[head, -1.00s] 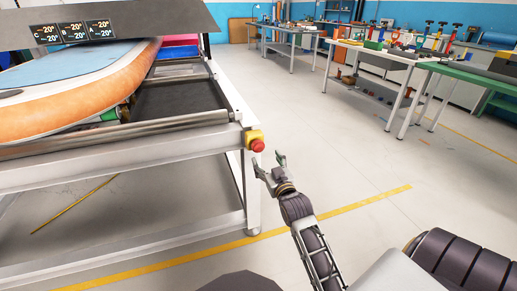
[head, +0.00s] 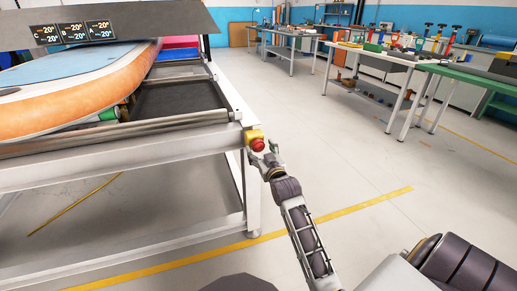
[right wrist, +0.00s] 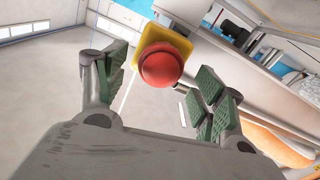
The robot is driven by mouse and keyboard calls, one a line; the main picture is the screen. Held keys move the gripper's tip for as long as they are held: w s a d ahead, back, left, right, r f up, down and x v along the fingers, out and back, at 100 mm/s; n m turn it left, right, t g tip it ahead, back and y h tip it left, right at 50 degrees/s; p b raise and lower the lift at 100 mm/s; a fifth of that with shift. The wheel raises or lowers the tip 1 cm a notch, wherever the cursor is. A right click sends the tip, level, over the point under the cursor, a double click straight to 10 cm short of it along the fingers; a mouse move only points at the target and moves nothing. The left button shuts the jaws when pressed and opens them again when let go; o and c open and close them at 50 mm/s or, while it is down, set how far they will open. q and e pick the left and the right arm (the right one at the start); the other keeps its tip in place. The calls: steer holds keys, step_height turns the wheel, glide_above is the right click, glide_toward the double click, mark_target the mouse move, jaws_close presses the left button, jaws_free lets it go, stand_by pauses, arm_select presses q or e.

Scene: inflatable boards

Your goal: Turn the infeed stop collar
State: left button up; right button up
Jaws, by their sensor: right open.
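A red mushroom-shaped stop button (head: 257,145) sits on a yellow box (head: 254,134) at the near right corner of the conveyor frame. In the right wrist view, the red button (right wrist: 160,65) lies ahead, in the gap between the green-padded fingers, with its yellow base (right wrist: 165,40) behind it. My right gripper (head: 264,153) is open, with its fingers on either side of the button in the picture. I see no clear contact between fingers and button. A separate collar cannot be made out. My left gripper is not in view.
The white conveyor frame (head: 130,152) fills the left side, with an orange-edged inflatable board (head: 90,105) on it and a display panel (head: 90,28) above. Open floor (head: 340,150) lies to the right. Workbenches with tools, including a green-topped bench (head: 470,77), stand farther back.

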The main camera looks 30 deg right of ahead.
steer(key=shift+b+x, duration=0.3)
steer(key=shift+x, duration=0.7)
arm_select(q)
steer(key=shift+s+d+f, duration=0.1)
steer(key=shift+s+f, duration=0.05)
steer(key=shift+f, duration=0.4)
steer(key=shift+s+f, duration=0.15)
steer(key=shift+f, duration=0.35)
arm_select(e)
steer(key=shift+w+d, duration=0.15)
steer(key=shift+w, duration=0.3)
steer(key=c, duration=1)
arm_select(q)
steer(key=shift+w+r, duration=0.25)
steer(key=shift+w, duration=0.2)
